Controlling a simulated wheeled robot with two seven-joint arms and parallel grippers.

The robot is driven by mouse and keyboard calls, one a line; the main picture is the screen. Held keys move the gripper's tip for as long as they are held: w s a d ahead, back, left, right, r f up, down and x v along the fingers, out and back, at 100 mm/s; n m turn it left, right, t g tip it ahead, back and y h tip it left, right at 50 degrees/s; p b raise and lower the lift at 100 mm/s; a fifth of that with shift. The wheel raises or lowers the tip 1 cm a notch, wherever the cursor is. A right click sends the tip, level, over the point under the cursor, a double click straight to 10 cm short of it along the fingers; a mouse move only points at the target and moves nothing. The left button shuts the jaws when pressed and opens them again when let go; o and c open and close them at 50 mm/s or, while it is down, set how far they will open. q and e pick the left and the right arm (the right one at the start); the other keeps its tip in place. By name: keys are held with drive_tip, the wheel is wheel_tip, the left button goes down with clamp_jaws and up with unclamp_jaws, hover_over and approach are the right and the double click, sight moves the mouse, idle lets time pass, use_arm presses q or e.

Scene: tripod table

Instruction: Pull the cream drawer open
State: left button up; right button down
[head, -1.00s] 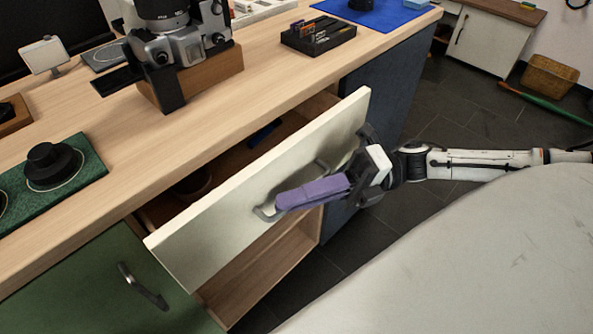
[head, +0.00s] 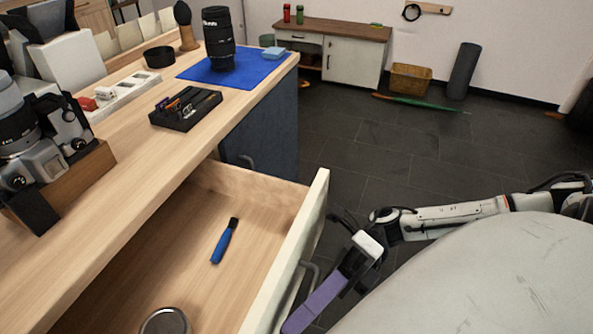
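The cream drawer stands wide open, with its cream front panel (head: 303,232) well out from the wooden counter and its wooden inside (head: 190,262) in view. A grey bar handle (head: 309,273) is on the outer face of the front, partly hidden. My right gripper (head: 316,303), with purple fingers, is at the outer side of the front, beside the handle. Its far finger and the grip are hidden, so I cannot tell whether it is closed on the bar. My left gripper is out of view.
A blue-handled tool (head: 225,242) and a round metal-rimmed object (head: 166,321) lie in the drawer. The counter (head: 135,150) holds a camera (head: 45,150), a black tray (head: 186,109) and a lens on a blue mat (head: 262,71). Dark tiled floor (head: 390,145) is clear beyond the drawer.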

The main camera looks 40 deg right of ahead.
drive_tip(key=shift+d, duration=0.1)
drive_tip(key=c, duration=1.9)
unclamp_jaws()
drive_tip(key=shift+d, duration=0.1)
drive_tip(key=w+d, duration=0.1)
drive_tip(key=d, duration=0.9)
drive_tip(key=shift+f, duration=0.35)
drive_tip(key=shift+s, duration=0.15)
